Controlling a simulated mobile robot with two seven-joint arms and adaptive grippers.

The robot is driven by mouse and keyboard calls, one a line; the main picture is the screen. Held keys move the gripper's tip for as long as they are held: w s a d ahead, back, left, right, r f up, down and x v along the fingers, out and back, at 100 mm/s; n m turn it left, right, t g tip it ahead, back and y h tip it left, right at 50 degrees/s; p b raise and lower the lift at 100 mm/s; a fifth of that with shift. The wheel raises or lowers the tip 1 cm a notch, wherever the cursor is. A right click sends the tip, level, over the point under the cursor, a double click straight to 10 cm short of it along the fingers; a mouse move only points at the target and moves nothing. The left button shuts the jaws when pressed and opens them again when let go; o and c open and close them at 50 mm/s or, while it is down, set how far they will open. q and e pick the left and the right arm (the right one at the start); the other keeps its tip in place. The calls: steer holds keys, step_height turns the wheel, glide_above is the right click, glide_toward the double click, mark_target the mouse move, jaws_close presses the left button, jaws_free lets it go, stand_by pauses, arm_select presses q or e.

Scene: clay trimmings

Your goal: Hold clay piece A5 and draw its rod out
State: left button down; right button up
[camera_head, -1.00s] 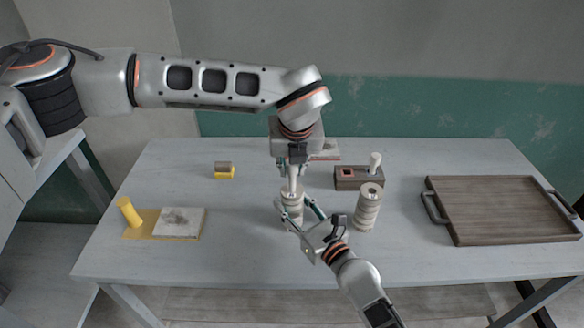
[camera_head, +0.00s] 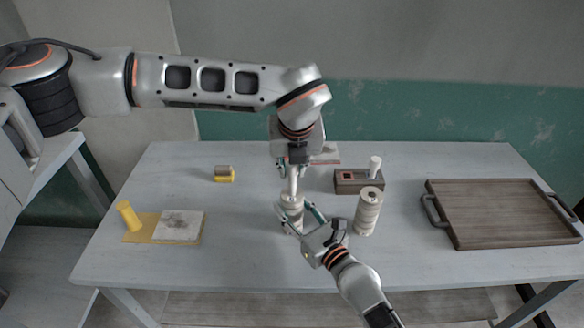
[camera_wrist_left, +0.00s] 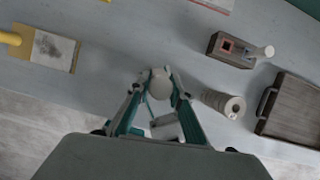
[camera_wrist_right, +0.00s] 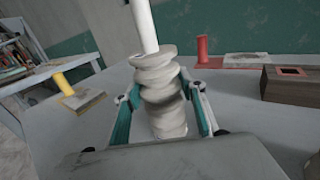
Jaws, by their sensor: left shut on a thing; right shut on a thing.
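The clay piece (camera_head: 291,214) is a pale, ringed, uneven stack standing upright on the table; no label is legible. My right gripper (camera_head: 298,214) is shut around its sides, with a finger on either side in the right wrist view (camera_wrist_right: 161,92). A smooth white rod (camera_wrist_right: 144,25) stands up from the middle of its top and leans slightly there. My left gripper (camera_head: 294,160) is above, pointing down and shut on the upper part of the rod (camera_head: 292,183). The left wrist view shows the rod's pale top (camera_wrist_left: 160,80) between the fingers. The rod's lower end is hidden in the clay.
A second clay stack (camera_head: 368,211) stands close on the right. Behind it is a brown block (camera_head: 347,182) with a white peg. A wooden tray (camera_head: 500,212) lies far right.

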arm_select(q)
steer(key=shift+r, duration=2.4)
arm_select(e)
steer(key=o, duration=1.7)
steer(key=v, duration=1.2)
steer(key=shift+s, duration=0.1)
arm_select(q)
steer(key=shift+s, duration=0.1)
arm_select(e)
steer(key=shift+f, duration=0.1)
